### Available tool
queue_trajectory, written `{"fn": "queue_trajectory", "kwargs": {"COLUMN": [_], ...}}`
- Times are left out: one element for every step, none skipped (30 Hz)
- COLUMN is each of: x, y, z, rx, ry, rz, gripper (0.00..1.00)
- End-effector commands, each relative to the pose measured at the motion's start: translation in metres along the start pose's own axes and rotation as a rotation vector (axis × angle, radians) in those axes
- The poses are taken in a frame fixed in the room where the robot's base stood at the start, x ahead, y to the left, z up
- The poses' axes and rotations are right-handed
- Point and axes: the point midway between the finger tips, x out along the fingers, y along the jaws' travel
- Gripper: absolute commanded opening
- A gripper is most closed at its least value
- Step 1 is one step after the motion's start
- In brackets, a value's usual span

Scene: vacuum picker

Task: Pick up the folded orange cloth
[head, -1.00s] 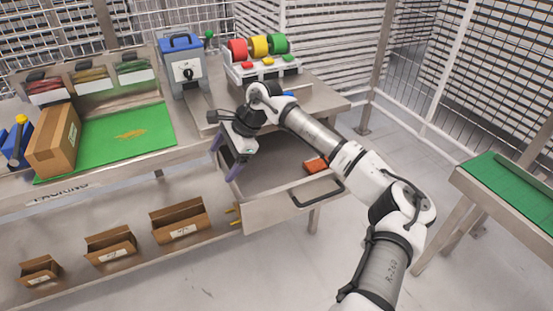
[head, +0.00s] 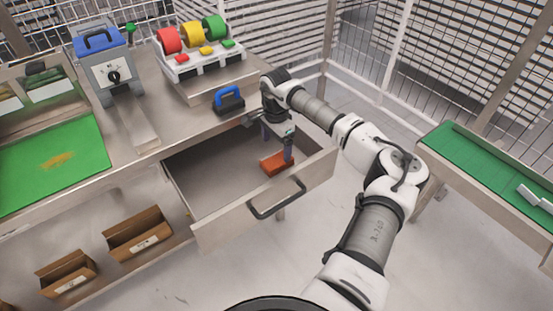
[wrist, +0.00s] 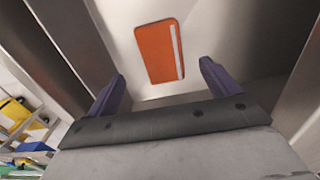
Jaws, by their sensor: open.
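The folded orange cloth (head: 275,165) lies flat in the right part of the open drawer (head: 215,180). In the wrist view the cloth (wrist: 157,52) is a slim orange rectangle with a white stripe along its right side. My gripper (head: 277,145) points down just above the cloth. In the wrist view its two purple fingers (wrist: 160,92) are spread wide and nothing is between them. The cloth shows beyond the fingertips and apart from them. In the head view one finger covers part of the cloth.
The drawer front with its dark handle (head: 277,200) and the side walls surround the cloth. A blue-handled block (head: 229,101) stands on the worktop behind the drawer. A rack of red, yellow and green spools (head: 195,45) is farther back. Two cardboard bins (head: 138,236) sit lower left.

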Motion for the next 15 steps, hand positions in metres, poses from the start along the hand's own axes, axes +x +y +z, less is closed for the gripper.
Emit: {"fn": "queue_trajectory", "kwargs": {"x": [0.005, 0.008, 0.012, 0.014, 0.015, 0.017, 0.018, 0.02, 0.025, 0.028, 0.032, 0.038, 0.042, 0.046, 0.053], "y": [0.0, 0.0, 0.0, 0.0, 0.0, -0.001, -0.001, -0.001, -0.001, -0.001, -0.001, -0.001, -0.002, -0.002, -0.002], "z": [0.001, 0.001, 0.001, 0.001, 0.001, 0.0, 0.0, 0.0, 0.0, 0.0, -0.001, -0.001, -0.002, -0.002, -0.002], "rx": [0.0, 0.0, 0.0, 0.0, -0.001, 0.0, 0.0, 0.0, 0.0, 0.0, 0.0, 0.001, 0.001, 0.001, 0.0], "ry": [-0.001, -0.002, -0.002, -0.002, -0.001, 0.0, -0.001, -0.001, -0.003, -0.004, -0.003, -0.005, -0.004, -0.004, -0.004], "rz": [0.001, 0.0, 0.0, -0.001, -0.001, -0.001, -0.001, 0.0, 0.001, 0.001, 0.002, 0.001, 0.001, 0.002, 0.001], "gripper": [0.87, 0.87, 0.87, 0.87, 0.87, 0.87, 0.87, 0.87, 0.87, 0.87, 0.87, 0.87, 0.87, 0.87, 0.87]}}
